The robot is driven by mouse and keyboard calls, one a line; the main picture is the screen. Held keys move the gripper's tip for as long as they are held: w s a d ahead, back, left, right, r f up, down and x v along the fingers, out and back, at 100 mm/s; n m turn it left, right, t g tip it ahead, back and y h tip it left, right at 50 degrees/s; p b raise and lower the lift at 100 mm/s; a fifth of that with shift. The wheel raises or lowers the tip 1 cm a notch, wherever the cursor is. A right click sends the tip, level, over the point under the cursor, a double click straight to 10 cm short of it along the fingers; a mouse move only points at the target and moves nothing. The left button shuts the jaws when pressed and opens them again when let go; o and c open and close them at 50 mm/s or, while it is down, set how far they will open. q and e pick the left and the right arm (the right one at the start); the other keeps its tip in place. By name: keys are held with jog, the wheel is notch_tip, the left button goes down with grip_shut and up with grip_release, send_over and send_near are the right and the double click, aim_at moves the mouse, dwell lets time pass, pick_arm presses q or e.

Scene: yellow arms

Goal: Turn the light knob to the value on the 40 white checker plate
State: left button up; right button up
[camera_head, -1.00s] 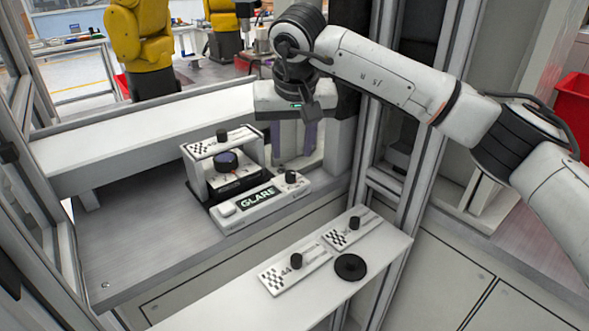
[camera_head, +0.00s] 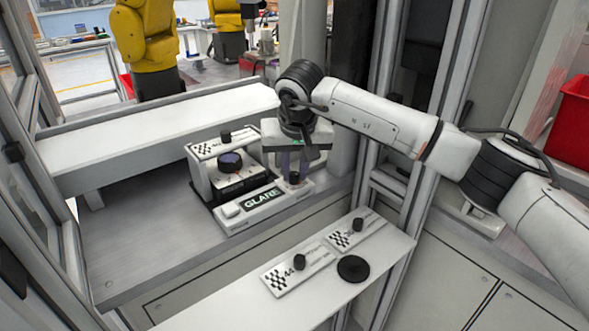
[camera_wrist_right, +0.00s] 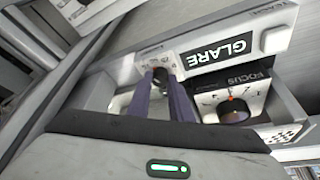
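The white device (camera_head: 240,222) with the GLARE display (camera_head: 262,199) stands on the grey bench. A small black knob (camera_head: 294,178) sits at the display's right end; it also shows in the wrist view (camera_wrist_right: 160,75). My right gripper (camera_head: 293,167) is over this knob, its two purple fingers apart on either side; I cannot tell whether they touch it. Checker plates with black knobs are on top of the device (camera_head: 208,147) and on the front shelf (camera_head: 282,280), (camera_head: 345,238). One shelf plate seems to read 44; none clearly reads 40. My left gripper is out of view.
A larger dark dial (camera_head: 230,161) sits under the device's top bridge, beside a FOCUS label (camera_wrist_right: 240,78). A black disc (camera_head: 353,268) lies on the front white shelf (camera_head: 330,295). Upright metal posts (camera_head: 385,150) stand right of the gripper. The bench left of the device is clear.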

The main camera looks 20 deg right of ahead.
grip_shut()
